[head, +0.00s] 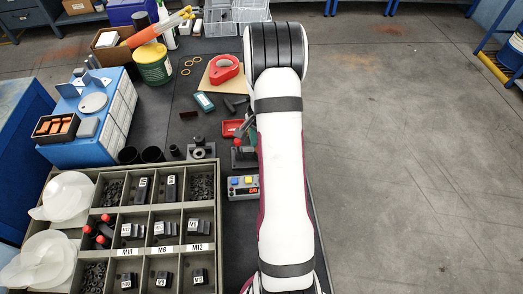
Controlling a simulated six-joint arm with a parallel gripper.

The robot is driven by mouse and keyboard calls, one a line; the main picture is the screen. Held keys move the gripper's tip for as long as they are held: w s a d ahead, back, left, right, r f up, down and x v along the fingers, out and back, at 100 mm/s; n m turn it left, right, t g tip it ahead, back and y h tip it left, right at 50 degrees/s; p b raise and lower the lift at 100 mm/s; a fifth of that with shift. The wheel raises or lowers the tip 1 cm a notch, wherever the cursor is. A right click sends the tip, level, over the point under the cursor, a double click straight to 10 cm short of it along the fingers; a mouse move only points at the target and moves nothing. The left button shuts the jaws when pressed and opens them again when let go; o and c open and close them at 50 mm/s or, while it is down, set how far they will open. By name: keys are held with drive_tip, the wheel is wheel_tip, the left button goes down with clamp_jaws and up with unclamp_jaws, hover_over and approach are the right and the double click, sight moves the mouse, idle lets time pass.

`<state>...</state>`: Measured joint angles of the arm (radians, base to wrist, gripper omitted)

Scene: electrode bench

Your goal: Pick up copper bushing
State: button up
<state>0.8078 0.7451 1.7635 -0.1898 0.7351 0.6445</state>
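I cannot make out a copper bushing for certain. A small dark brown piece (188,114) lies on the dark bench mat, too small to identify. Two thin brass-coloured rings (185,71) lie further back on the mat. Copper-orange blocks (52,126) sit in a dark tray on a blue box at the left. My white arm runs up the middle of the view and bends at a black-banded joint at the back. My gripper does not show, and the arm hides part of the bench's right side.
A grey compartment tray (207,245) of dark parts fills the front left. A button box (243,187), a red tape dispenser (224,68) on a board and a green-and-yellow tub (153,66) stand on the bench. Open floor (410,180) lies to the right.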

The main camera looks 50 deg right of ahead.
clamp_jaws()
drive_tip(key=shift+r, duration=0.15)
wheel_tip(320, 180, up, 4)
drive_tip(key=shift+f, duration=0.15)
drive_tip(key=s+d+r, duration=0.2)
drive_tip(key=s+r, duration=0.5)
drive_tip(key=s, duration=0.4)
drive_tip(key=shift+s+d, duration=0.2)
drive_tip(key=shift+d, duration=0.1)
